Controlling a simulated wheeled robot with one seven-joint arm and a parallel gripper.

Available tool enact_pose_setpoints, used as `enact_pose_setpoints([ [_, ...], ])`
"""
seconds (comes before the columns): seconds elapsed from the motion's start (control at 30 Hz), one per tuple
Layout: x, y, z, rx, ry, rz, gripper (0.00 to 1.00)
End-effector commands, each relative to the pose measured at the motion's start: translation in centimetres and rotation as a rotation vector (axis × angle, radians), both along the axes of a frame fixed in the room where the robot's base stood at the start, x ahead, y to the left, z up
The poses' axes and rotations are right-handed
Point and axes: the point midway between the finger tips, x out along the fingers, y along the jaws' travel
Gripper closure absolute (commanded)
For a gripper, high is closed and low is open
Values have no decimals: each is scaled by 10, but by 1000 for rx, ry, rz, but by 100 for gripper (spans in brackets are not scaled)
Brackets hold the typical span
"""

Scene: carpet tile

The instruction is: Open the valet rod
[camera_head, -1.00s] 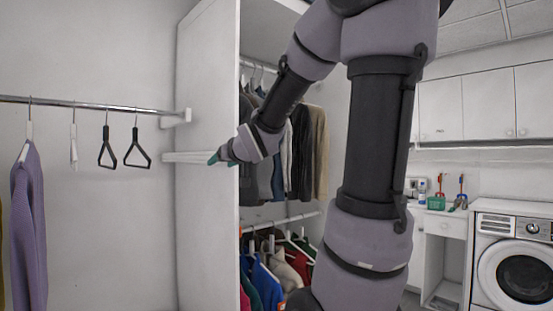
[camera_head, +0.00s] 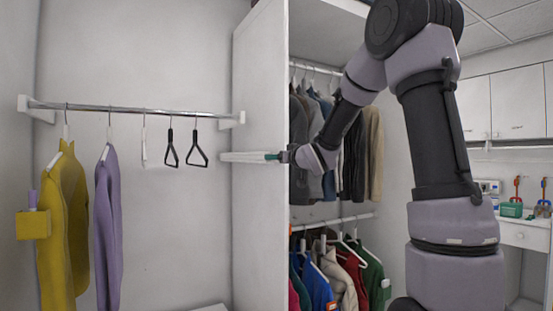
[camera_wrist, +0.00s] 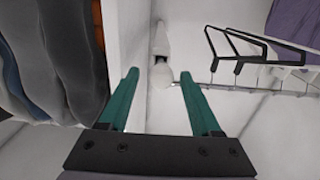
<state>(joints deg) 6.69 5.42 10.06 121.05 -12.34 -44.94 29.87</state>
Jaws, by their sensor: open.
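The valet rod (camera_head: 248,156) looks like a slim white bar along the left face of the white closet panel, below the hanging rail. My gripper (camera_head: 271,156) is at its near, right-hand end in the head view, with one green fingertip overlapping it there. In the wrist view my gripper's two green fingers (camera_wrist: 163,87) are spread apart. A white round end, seemingly the rod's (camera_wrist: 161,75), shows between and beyond them, with gaps on both sides. Nothing appears clamped. I cannot tell how deep the fingers reach.
The white panel (camera_head: 258,90) stands close beside my gripper. A metal hanging rail (camera_head: 130,110) at the left carries yellow and purple garments and black hangers (camera_head: 197,150). Dark clothes (camera_head: 305,140) hang right of the panel. Open room lies below the rod, left of the panel.

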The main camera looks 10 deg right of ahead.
Motion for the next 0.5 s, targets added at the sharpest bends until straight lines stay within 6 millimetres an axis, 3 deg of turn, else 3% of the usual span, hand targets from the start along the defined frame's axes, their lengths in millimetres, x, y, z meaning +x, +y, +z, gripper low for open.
enact_pose_setpoints([
  [0.13,11,4,0,2,1,0,35],
  [0.43,13,4,0,1,0,-1,35],
  [0.47,13,4,0,1,0,-1,43],
  [0.5,13,4,0,1,0,-1,58],
])
